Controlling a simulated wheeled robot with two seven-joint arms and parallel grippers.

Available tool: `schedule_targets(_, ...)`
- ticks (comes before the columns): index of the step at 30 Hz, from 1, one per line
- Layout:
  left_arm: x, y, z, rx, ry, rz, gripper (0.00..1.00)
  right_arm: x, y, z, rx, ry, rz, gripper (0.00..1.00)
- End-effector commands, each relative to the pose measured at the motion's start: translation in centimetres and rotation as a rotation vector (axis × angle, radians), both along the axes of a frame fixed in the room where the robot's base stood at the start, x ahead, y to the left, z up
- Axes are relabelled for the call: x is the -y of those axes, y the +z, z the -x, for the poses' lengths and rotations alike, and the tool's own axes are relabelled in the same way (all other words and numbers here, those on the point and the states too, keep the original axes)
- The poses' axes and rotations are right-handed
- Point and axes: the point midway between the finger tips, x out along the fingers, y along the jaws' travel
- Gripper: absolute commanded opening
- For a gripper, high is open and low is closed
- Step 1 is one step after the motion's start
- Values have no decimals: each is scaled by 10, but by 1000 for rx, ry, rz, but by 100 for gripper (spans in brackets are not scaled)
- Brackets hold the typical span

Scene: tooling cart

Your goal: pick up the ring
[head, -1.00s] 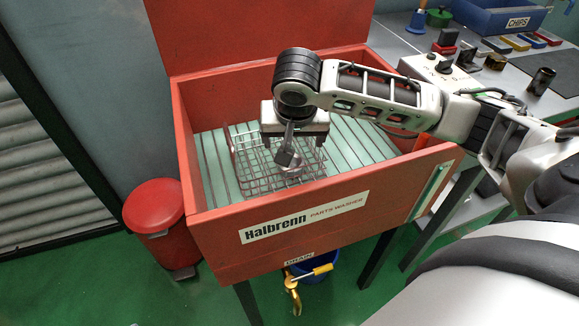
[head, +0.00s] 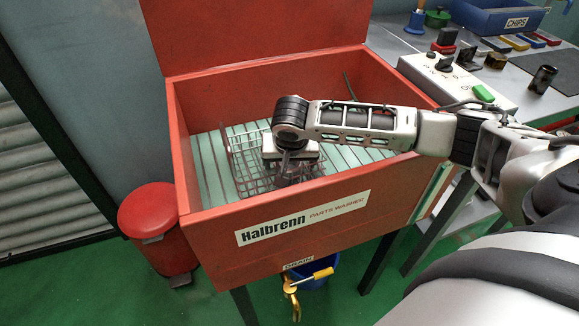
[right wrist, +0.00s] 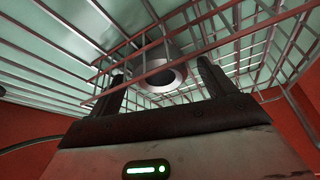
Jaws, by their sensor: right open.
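The ring (right wrist: 154,62) is a grey metal piece with a round hole. In the right wrist view it shows at the wire basket (right wrist: 105,62), between and just beyond my fingertips. My right gripper (right wrist: 163,78) is open, with one finger on each side of the ring and nothing clamped. In the head view my right gripper (head: 287,172) is down in the wire basket (head: 238,168), and the hand and arm hide most of what lies below it. I cannot make out the ring clearly there. My left gripper is not in view.
The basket stands on the slatted floor of the red parts washer (head: 215,232), whose walls surround it. The raised red lid (head: 250,35) is behind. A bench with a control box (head: 455,80) stands at the right. A red bin (head: 152,210) is at the left.

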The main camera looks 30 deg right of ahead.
Motion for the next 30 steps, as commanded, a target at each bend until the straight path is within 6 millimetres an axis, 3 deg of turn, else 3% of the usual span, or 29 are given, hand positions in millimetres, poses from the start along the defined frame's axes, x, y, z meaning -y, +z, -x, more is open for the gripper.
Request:
schedule_targets(4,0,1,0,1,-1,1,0,0,1,0,0,0,-1,80)
schedule_targets(10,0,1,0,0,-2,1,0,0,1,0,0,0,0,24)
schedule_targets(12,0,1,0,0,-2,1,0,0,2,0,3,0,-1,19)
schedule_targets(20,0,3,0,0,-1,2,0,-1,9,-1,4,0,0,19)
schedule_targets(30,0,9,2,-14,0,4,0,-1,73,-1,5,1,-2,19)
